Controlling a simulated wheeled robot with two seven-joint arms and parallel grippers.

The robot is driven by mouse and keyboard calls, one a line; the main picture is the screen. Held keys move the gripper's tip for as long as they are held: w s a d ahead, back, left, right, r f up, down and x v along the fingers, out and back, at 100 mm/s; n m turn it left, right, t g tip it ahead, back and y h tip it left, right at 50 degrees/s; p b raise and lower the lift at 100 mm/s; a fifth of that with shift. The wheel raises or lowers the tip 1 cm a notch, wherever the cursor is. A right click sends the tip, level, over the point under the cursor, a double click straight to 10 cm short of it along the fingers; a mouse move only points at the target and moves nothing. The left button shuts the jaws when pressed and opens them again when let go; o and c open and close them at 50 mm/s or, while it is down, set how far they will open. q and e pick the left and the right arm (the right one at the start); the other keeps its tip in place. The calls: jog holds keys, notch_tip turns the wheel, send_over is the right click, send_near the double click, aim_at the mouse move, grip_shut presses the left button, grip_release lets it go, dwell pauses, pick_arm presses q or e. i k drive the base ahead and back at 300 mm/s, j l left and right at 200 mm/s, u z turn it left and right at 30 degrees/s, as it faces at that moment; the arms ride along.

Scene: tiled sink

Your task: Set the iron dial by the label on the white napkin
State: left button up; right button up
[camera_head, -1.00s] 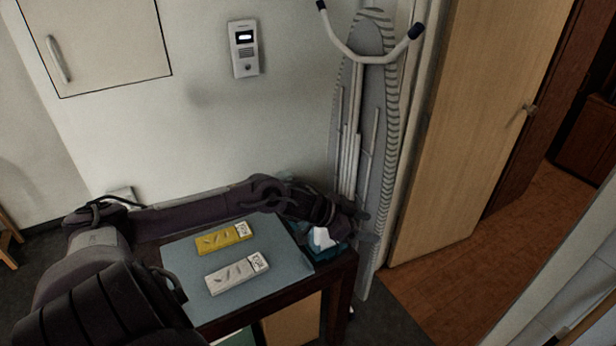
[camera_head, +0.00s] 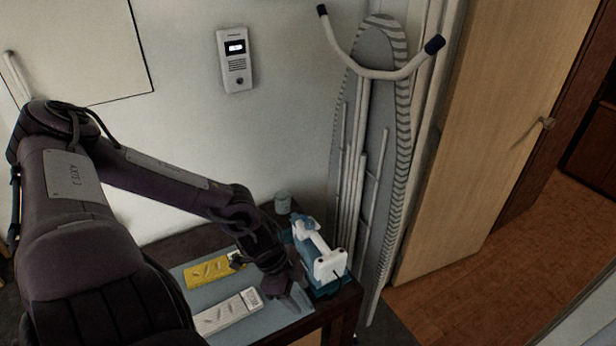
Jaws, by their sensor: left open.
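The white and teal iron (camera_head: 328,264) is at the right end of the dark table; its dial is too small to make out. The folded white napkin (camera_head: 222,316) lies on a grey-blue mat, with a small label (camera_head: 251,298) at its right end; the writing is too small to read. A yellow napkin (camera_head: 207,271) lies behind it, its label end partly beside my arm. My left gripper (camera_head: 290,298) is open and empty, pointing down over the mat's right side, between the white napkin and the iron. My right gripper is not in view.
A small grey-green cup (camera_head: 283,203) stands at the table's back edge. An ironing board (camera_head: 371,140) leans upright against the wall just behind the iron. A wooden door (camera_head: 480,120) stands to the right. The mat (camera_head: 268,318) has bare room at its front right.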

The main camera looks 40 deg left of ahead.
aim_at(309, 225)
jog(key=i+j, duration=0.5)
jog(key=j, duration=0.25)
jog(key=i+j, duration=0.25)
jog(key=j, duration=0.1)
